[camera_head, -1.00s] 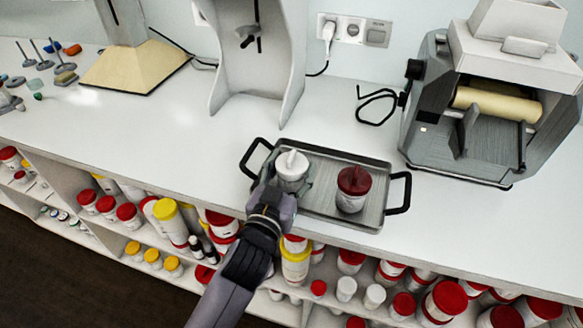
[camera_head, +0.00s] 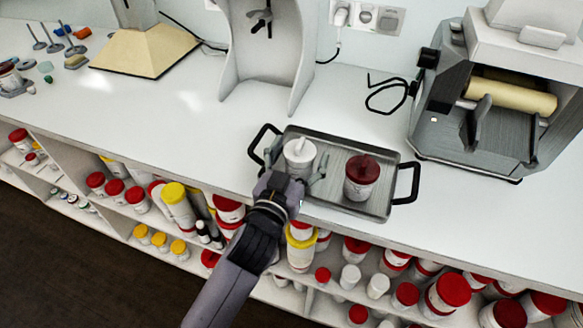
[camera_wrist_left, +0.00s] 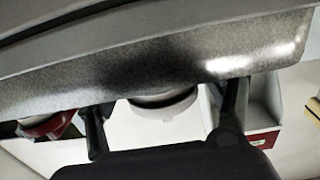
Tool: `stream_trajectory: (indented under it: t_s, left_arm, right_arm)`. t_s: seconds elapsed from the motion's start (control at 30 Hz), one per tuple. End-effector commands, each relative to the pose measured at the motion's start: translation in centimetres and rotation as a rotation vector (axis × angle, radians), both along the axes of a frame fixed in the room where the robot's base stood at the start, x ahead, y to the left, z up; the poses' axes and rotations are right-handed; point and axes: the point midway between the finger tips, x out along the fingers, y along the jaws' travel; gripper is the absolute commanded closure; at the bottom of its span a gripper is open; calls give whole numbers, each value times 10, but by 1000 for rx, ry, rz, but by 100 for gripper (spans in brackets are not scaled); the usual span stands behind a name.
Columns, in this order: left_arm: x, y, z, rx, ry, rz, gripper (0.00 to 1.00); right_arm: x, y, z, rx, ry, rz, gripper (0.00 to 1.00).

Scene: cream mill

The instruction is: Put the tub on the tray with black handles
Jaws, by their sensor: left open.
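The tray with black handles (camera_head: 332,190) lies on the counter, grey with a raised rim. A white tub with a white knobbed lid (camera_head: 299,155) stands upright in its left part. A second tub, white with a dark red lid (camera_head: 361,178), stands in the right part. My left gripper (camera_head: 296,168) is open at the near side of the white tub, with its fingers spread to either side of it. The left wrist view shows the white tub (camera_wrist_left: 163,104) between the two fingers, partly hidden by a grey edge. My right gripper is not in view.
A grey mill with a cream roller (camera_head: 507,95) stands on the right of the counter, and a white stand (camera_head: 265,65) stands behind the tray. Shelves below the counter hold many jars (camera_head: 180,208).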

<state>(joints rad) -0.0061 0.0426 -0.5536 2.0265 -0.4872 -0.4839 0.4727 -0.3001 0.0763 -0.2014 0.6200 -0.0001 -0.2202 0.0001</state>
Motion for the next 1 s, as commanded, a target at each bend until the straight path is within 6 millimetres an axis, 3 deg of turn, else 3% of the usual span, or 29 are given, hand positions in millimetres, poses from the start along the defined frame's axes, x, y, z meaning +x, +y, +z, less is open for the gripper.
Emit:
stream_trajectory:
  t_s: [0.53,0.73,1.0]
  left_arm:
    - [-94,33,-3,0,5,1,25]
    - [-109,38,-2,0,3,1,25]
    - [-112,39,-1,0,1,1,25]
  right_arm:
    - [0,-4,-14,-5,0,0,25]
    - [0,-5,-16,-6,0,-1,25]
    - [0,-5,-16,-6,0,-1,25]
